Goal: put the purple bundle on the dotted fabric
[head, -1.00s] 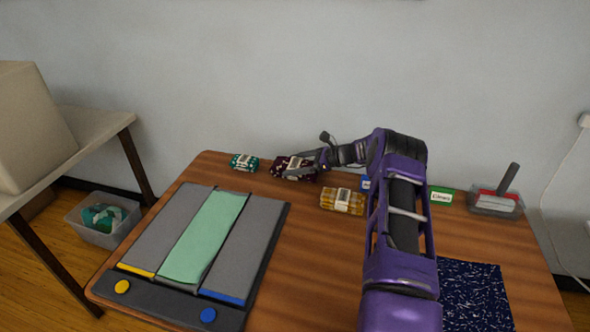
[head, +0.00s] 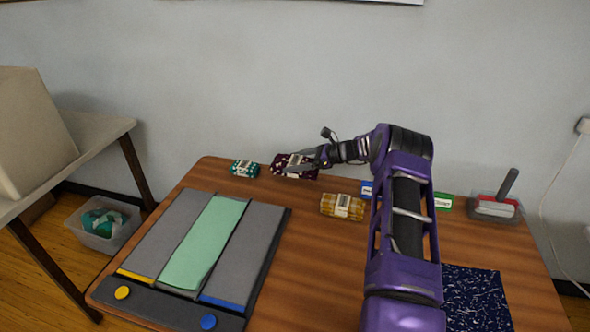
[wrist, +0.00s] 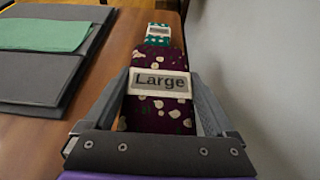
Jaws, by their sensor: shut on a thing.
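The purple bundle (head: 295,160) is dark purple with pale spots, near the back edge of the table. In the wrist view the bundle (wrist: 160,117) carries a band reading "Large". My gripper (head: 302,166) is shut on it, with one finger on each side; the fingers also show in the wrist view (wrist: 158,85). The bundle appears held slightly above the tabletop. A dark navy fabric (head: 475,298) with small white marks lies flat at the front right of the table, partly behind my arm; it is the only patterned flat fabric in view.
A teal bundle (head: 244,168) lies left of the purple one, and a yellow bundle (head: 342,206) in front right. A grey board (head: 260,240) with a green strip fills the left.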

